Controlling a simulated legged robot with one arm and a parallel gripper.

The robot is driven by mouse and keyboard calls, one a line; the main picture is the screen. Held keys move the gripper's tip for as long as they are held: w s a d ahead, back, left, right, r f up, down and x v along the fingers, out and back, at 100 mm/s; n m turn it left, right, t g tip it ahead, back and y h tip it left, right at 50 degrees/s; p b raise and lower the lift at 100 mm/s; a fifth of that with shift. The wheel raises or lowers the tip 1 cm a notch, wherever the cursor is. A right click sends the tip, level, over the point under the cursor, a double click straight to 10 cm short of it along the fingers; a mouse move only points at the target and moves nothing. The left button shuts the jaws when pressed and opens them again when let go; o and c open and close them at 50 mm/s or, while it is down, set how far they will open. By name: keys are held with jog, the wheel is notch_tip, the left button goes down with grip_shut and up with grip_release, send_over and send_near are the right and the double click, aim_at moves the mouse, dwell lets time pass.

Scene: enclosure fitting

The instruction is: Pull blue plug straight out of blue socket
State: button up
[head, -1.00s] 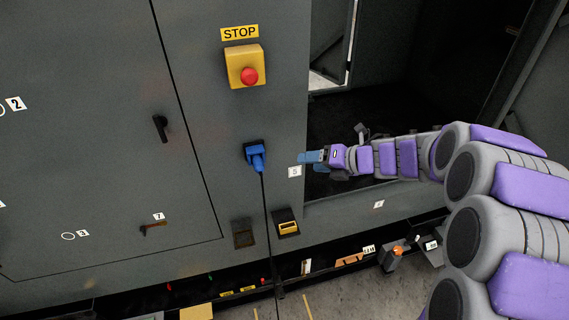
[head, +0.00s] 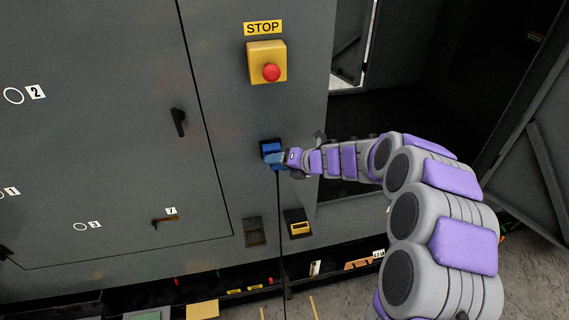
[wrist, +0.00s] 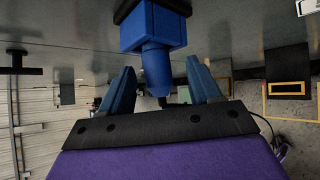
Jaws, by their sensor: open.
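The blue plug (head: 272,152) sits in the blue socket on the grey cabinet face, below the STOP button. Its black cable hangs straight down. My gripper (head: 282,158) is at the plug, coming from the right. In the wrist view my gripper (wrist: 162,88) is open, one blue finger on each side of the plug's end, with gaps visible. The socket is mostly hidden behind the plug.
A yellow box with a red STOP button (head: 271,72) is above the plug. A black-and-yellow socket (head: 299,225) and a dark recess (head: 254,232) are below. A black door handle (head: 179,122) is to the left. An open dark bay is to the right.

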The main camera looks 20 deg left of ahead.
jog(key=shift+a+f, duration=0.2)
jog(key=shift+a, duration=0.8)
jog(key=shift+s+a+r, duration=0.1)
jog(key=shift+s, duration=0.15)
jog(key=shift+w+d, duration=0.3)
jog(key=shift+d, duration=0.1)
jog(key=shift+c, duration=0.2)
jog(key=shift+d, duration=0.6)
jog(key=c, duration=0.3)
jog(key=shift+r, duration=0.1)
jog(key=c, duration=0.3)
jog(key=shift+s+a, duration=0.1)
jog(key=shift+a, duration=0.15)
grip_shut()
jog(key=shift+f, duration=0.2)
jog(key=shift+s+f+b, duration=0.1)
jog(key=shift+s+b, duration=0.1)
jog(key=shift+b, duration=0.1)
jog(key=shift+s+d+b, duration=0.35)
jog(key=shift+d+b, duration=0.05)
